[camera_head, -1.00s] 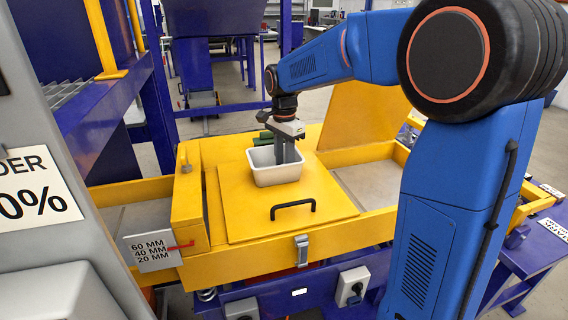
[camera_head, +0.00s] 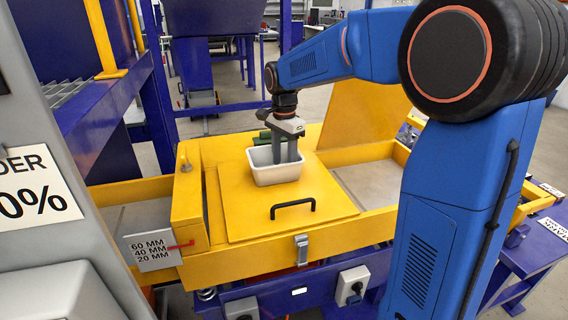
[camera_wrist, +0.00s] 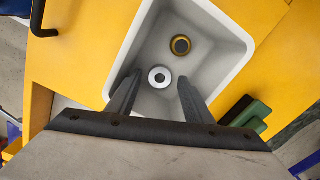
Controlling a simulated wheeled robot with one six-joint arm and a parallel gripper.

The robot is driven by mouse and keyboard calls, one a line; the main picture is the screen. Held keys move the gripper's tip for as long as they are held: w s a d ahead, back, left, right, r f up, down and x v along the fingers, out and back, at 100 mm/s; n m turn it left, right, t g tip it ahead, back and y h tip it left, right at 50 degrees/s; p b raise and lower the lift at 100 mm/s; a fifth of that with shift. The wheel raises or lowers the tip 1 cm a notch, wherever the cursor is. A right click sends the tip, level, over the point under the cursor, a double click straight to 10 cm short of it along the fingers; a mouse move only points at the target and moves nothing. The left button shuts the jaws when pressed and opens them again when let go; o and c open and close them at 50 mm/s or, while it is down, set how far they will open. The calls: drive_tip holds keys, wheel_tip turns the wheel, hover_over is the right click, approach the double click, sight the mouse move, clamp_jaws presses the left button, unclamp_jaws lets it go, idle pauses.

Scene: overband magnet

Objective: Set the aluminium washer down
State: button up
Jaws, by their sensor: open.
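A light grey washer (camera_wrist: 160,77), likely the aluminium one, lies on the floor of the white tray (camera_wrist: 118,84), between and just beyond my fingertips in the wrist view. A yellow ring with a dark centre (camera_wrist: 180,45) lies in the same tray, farther from the fingers. My gripper (camera_wrist: 158,84) is open and empty, its two fingers reaching down into the tray. In the head view my gripper (camera_head: 276,158) points straight down into the tray (camera_head: 276,176), whose walls hide the washer there.
The tray stands on a yellow lid (camera_head: 240,205) with a black handle (camera_head: 292,207). Dark green blocks (camera_wrist: 246,113) lie close beside the tray. A yellow box with a red pointer and a 60/40/20 mm plate (camera_head: 152,250) stands at left.

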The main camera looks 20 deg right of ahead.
wheel_tip(320, 180, up, 10)
drive_tip(key=s+d+r+n+t, duration=0.1)
drive_tip(key=s+d+n, duration=0.2)
drive_tip(key=s, duration=0.6)
drive_tip(key=s+d+f+n+t, duration=0.2)
drive_tip(key=s+f+n, duration=0.3)
drive_tip(key=s, duration=0.7)
drive_tip(key=s+d+f+n+t, duration=0.1)
drive_tip(key=s+d+f+n, duration=0.1)
drive_tip(key=s+f+n, duration=0.3)
drive_tip(key=s+f, duration=0.3)
drive_tip(key=s, duration=0.4)
drive_tip(key=shift+n+t, duration=0.3)
drive_tip(key=shift+t, duration=0.1)
